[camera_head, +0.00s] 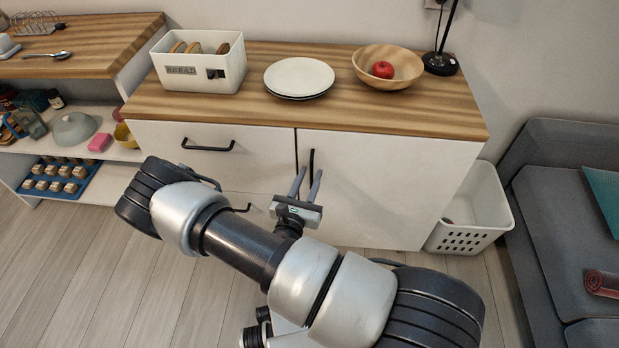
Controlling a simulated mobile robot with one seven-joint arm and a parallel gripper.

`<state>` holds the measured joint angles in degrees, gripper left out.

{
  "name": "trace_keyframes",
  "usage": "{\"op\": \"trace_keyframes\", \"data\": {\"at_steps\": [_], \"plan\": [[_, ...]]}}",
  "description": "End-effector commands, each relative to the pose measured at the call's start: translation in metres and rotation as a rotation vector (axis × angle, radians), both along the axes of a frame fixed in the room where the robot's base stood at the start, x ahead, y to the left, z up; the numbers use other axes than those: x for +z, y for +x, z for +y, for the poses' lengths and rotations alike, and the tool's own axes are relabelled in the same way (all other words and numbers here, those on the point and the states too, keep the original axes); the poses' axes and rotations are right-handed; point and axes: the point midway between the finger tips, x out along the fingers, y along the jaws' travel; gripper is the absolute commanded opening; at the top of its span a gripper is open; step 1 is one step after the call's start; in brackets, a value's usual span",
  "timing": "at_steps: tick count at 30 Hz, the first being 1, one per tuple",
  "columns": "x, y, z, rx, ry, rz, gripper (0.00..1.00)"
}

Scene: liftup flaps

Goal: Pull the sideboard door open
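The sideboard (460,119) has a wooden top and white fronts. Its door (385,190) is on the right and looks shut. The door has a dark vertical handle (312,161) near its left edge. My gripper (308,173) is just below and in front of this handle, with its two grey fingers apart and pointing up toward it. I cannot tell whether the fingers touch the handle or reach around it. The handle's lower part is hidden by the fingers, and my arm hides the lower left of the sideboard.
A drawer with a dark handle (208,147) is left of the door. A bread box (199,62), stacked plates (299,77) and a wooden bowl (388,68) with a red apple stand on top. A white basket (474,210) and grey sofa (560,230) stand at the right.

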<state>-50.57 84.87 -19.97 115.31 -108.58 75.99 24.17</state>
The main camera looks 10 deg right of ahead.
Motion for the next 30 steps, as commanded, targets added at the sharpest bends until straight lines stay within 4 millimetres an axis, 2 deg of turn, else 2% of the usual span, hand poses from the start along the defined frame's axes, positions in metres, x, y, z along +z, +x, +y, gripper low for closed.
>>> {"op": "trace_keyframes", "data": {"at_steps": [5, 10, 30], "plan": [[0.0002, 0.0, 0.0001, 0.0, 0.0, 0.0, 0.27], [0.0002, 0.0, 0.0001, 0.0, 0.0, 0.0, 0.0], [0.0001, -0.0002, 0.0003, 0.0, 0.0, 0.0, 0.0]]}}
